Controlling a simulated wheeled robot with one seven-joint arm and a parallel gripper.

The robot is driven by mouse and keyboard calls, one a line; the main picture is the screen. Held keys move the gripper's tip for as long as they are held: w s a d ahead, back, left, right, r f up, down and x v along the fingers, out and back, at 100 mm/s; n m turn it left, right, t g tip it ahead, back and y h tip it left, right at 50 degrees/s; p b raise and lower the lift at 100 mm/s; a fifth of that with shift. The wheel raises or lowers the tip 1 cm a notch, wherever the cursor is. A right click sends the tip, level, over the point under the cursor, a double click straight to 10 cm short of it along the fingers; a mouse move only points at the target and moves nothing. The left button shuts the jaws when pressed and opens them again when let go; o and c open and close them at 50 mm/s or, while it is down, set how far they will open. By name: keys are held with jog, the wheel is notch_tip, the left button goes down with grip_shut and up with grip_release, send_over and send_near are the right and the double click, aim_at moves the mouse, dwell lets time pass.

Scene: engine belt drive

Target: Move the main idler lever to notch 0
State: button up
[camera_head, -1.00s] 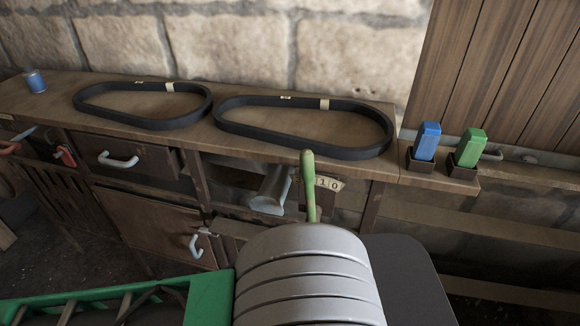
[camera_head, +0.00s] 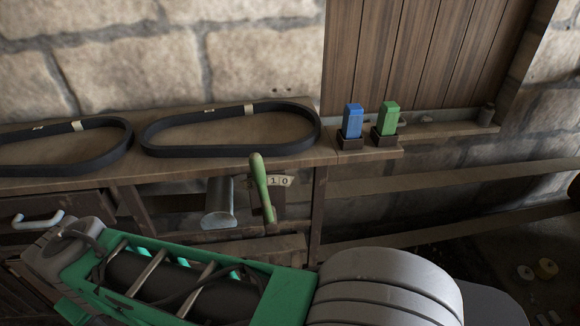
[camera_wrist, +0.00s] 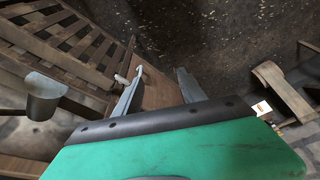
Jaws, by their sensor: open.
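The lever with the green handle (camera_head: 260,182) stands at the front of the workbench in the head view, its top leaning slightly left. A pale notch plate (camera_head: 281,181) behind it shows 1 and 0 to the right of the handle. The handle covers the plate's left part, so I cannot read the lever's exact notch. My gripper (camera_wrist: 159,70) is open in the wrist view, with nothing between its two grey fingers. It is apart from the lever. My green and grey arm crosses the bottom of the head view.
A grey metal piece (camera_head: 219,203) sticks out just left of the lever; it also shows in the wrist view (camera_wrist: 42,97). Two black belts (camera_head: 230,148) lie on the bench (camera_head: 130,170). A blue block (camera_head: 352,121) and a green block (camera_head: 388,118) stand in holders on the right.

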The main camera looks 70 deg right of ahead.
jog(key=d+r+m+h+p, duration=0.2)
jog(key=d+r+m, duration=0.3)
jog(key=d, duration=0.3)
notch_tip(320, 180, up, 12)
jog(key=m+g+p, duration=0.7)
jog(key=m+p, duration=0.1)
jog(key=m, duration=1.4)
send_over(261, 169)
jog(key=w, duration=0.3)
jog(key=shift+a+r, duration=0.1)
jog(key=shift+r, duration=0.1)
jog(key=b+x, duration=0.1)
jog(key=x, duration=0.5)
jog(key=shift+s+f, duration=0.15)
jog(key=shift+f, duration=0.65)
grip_shut()
